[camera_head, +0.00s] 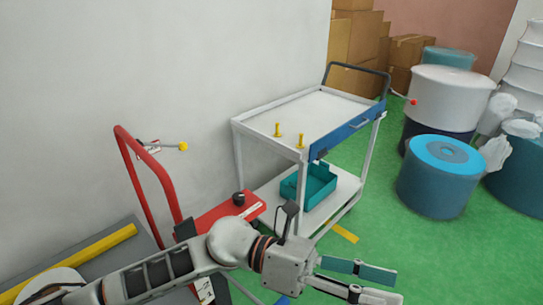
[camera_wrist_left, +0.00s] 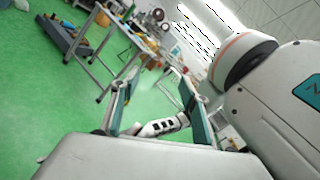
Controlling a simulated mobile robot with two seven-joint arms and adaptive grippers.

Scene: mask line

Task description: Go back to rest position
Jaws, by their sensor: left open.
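My left arm comes in from the left in the head view, low over the green floor. My left gripper (camera_head: 392,286) is open, with nothing between its fingers. It is in front of the white cart, to the lower right of it, and apart from it in the picture. In the left wrist view the two green-padded fingers of the left gripper (camera_wrist_left: 155,92) stand apart. A white jointed part with dark patches shows beyond them, possibly my own other arm. My right gripper cannot be made out in either view.
A white cart (camera_head: 318,112) with yellow pegs on top holds a teal bin (camera_head: 318,188) below. A red-handled trolley (camera_head: 160,175) stands left, beside the wall. Blue drums (camera_head: 437,185) and boxes (camera_head: 405,50) are at right and back. Green floor (camera_head: 450,255) is clear at lower right.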

